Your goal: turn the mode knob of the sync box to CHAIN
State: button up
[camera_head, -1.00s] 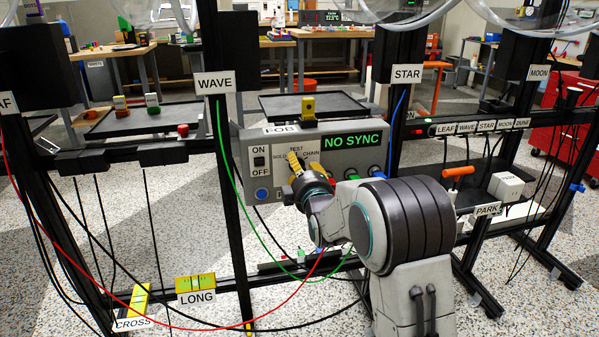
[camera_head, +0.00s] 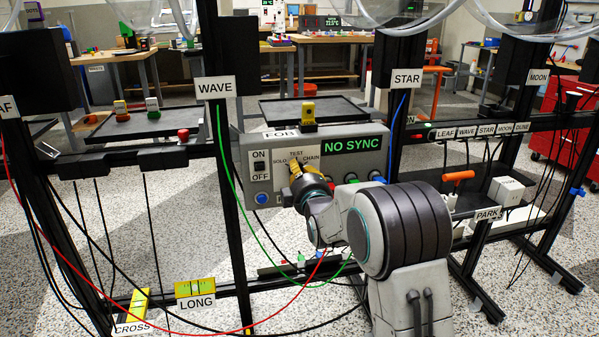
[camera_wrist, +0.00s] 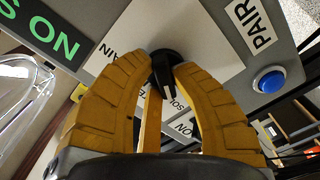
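The sync box (camera_head: 375,163) is a grey panel between the WAVE and STAR posts; its green display (camera_head: 352,145) reads NO SYNC. Labels SOLO, TEST and CHAIN surround the mode knob, which my gripper hides in the head view. In the wrist view the knob (camera_wrist: 165,66) is black with a pale pointer line, and the panel is seen turned nearly upside down. The pointer faces down in that picture, away from the partly hidden CHAIN lettering (camera_wrist: 107,52). My gripper (camera_wrist: 164,68) has its yellow fingers closed against both sides of the knob; it also shows at the panel (camera_head: 296,167).
A blue button (camera_wrist: 269,80) sits beside the PAIR label. An ON/OFF switch (camera_head: 260,166) is left of the knob. A yellow FOB piece (camera_head: 308,113) stands above the box. Green and red cables hang in front of the rack. A black tray (camera_head: 345,109) lies behind.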

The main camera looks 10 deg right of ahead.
grip_shut()
jog(key=shift+m, duration=0.4)
jog(key=m, duration=0.4)
jog(key=shift+f+m, duration=0.15)
jog(key=shift+m, duration=0.25)
jog(key=m, duration=0.6)
jog(key=shift+d+f, duration=0.1)
jog(key=shift+f, duration=0.05)
jog(key=m, duration=0.6)
jog(key=shift+f+m, duration=0.15)
jog(key=shift+m, duration=0.25)
jog(key=m, duration=0.5)
jog(key=shift+f, duration=0.1)
jog(key=shift+a+m, duration=0.2)
jog(key=shift+m, duration=0.2)
